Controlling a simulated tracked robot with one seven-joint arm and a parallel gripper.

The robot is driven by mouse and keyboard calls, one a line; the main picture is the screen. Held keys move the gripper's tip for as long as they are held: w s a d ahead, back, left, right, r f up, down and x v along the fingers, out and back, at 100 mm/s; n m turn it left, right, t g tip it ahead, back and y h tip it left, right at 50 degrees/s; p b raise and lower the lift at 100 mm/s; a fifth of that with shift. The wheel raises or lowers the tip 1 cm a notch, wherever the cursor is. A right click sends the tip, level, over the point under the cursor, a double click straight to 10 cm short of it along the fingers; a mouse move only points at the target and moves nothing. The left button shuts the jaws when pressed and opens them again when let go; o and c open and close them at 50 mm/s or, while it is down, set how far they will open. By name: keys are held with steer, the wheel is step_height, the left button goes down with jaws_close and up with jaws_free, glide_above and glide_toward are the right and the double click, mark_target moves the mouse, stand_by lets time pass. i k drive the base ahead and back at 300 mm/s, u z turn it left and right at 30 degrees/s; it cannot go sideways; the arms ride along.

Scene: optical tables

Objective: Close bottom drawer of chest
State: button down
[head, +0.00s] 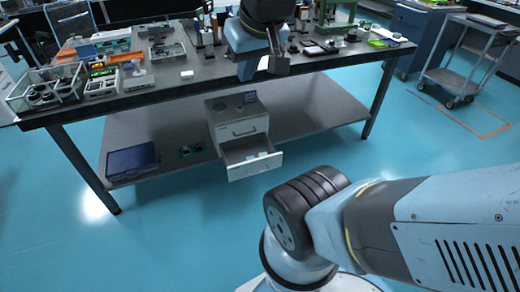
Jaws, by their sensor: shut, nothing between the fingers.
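The small grey chest (236,109) stands on the lower shelf of the long dark table. Its bottom drawer (255,170) is pulled out toward me, past the shelf's front edge, with small light and bluish items inside. The drawer above it (242,131) is shut and has a dark handle. My gripper (278,66) is at the top middle, in front of the tabletop and above the chest. It is shut and empty, apart from the chest and drawer. Its fingertips are small and hard to make out.
The table's lower shelf (310,110) also holds a dark blue flat case (131,161) and a small green board (190,149) left of the chest. The tabletop is crowded with instruments. A grey cart (455,80) stands at the right. The floor before the drawer is clear.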

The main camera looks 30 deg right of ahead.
mark_target(234, 153)
steer(key=u, duration=0.2)
steer(key=i, duration=0.9)
steer(key=z, duration=1.1)
